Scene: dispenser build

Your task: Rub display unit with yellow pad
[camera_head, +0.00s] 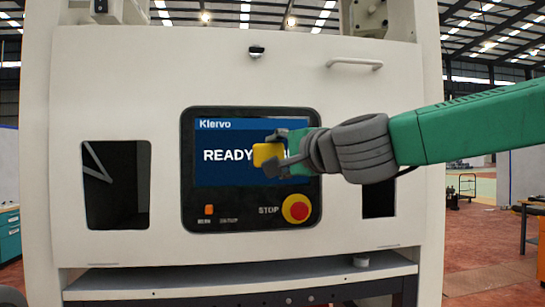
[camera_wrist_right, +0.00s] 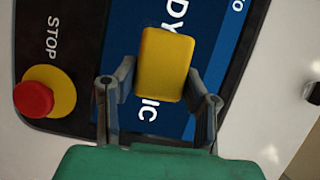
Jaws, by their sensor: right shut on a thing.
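The display unit (camera_head: 222,175) is a black panel with a lit blue screen in the middle of a white machine front. The screen reads "Klervo" and "READY", with more text partly hidden by my gripper. My right gripper (camera_head: 277,154) comes in from the right and is shut on the yellow pad (camera_head: 265,153), in front of the screen's right part. In the right wrist view the yellow pad (camera_wrist_right: 165,64) sits between the fingers, over the screen (camera_wrist_right: 125,30). I cannot tell whether the pad touches the screen. My left gripper is not in view.
A red stop button on a yellow ring (camera_head: 297,208) is at the panel's lower right, below my gripper. A small orange button (camera_head: 208,210) is at lower left. Dark openings (camera_head: 117,200) flank the panel. A handle (camera_head: 354,64) is above right, a shelf (camera_head: 240,276) below.

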